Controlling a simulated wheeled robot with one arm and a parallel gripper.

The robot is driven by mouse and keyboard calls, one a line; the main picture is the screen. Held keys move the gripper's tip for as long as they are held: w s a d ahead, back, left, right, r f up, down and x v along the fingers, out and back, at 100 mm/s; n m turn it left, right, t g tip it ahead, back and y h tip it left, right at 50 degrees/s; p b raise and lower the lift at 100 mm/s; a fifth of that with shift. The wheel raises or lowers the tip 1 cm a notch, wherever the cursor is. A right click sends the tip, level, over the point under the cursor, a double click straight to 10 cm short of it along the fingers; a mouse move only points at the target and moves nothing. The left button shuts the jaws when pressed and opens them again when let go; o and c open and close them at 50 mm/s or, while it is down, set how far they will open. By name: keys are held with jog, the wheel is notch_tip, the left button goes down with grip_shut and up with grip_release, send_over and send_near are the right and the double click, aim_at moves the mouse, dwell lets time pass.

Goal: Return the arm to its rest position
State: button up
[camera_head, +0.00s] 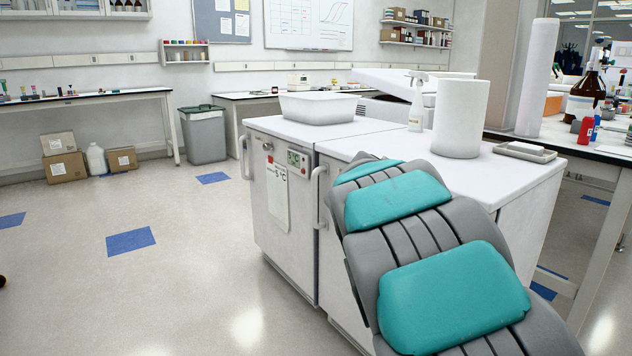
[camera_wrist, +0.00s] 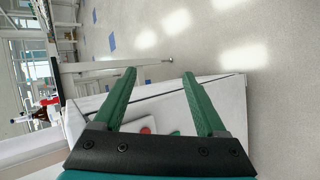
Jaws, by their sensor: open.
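My gripper (camera_wrist: 157,88) shows in the wrist view with two green fingers spread apart and nothing between them. Below and between the fingers lies part of a white cabinet top with a small red spot and a teal spot, too small to identify. In the head view my arm, grey with teal pads, reaches up from the lower right in front of the white cabinets. The gripper itself is not visible in the head view.
White cabinets (camera_head: 283,208) stand close to my arm. On them are a white tub (camera_head: 318,108), a spray bottle (camera_head: 417,112), a paper roll (camera_head: 460,120) and a small tray (camera_head: 524,152). A bench (camera_head: 600,150) is at the right. The floor (camera_head: 180,285) at left is clear.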

jog(key=s+a+f+m+g+y, duration=0.1)
jog(key=s+f+y, duration=0.15)
jog(key=s, duration=0.55)
jog(key=s+a+f+g+y, duration=0.1)
jog(key=s+a+f+y, duration=0.15)
jog(key=s, duration=0.45)
jog(key=s+a+f+y, duration=0.2)
jog(key=s+a+f, duration=0.2)
jog(key=s, duration=0.5)
jog(key=s+a+f+y, duration=0.3)
jog(key=s+a+f, duration=0.1)
jog(key=s+a, duration=0.4)
jog(key=shift+s+a+m+y, duration=0.15)
jog(key=shift+s+m+y, duration=0.2)
jog(key=shift+s, duration=0.25)
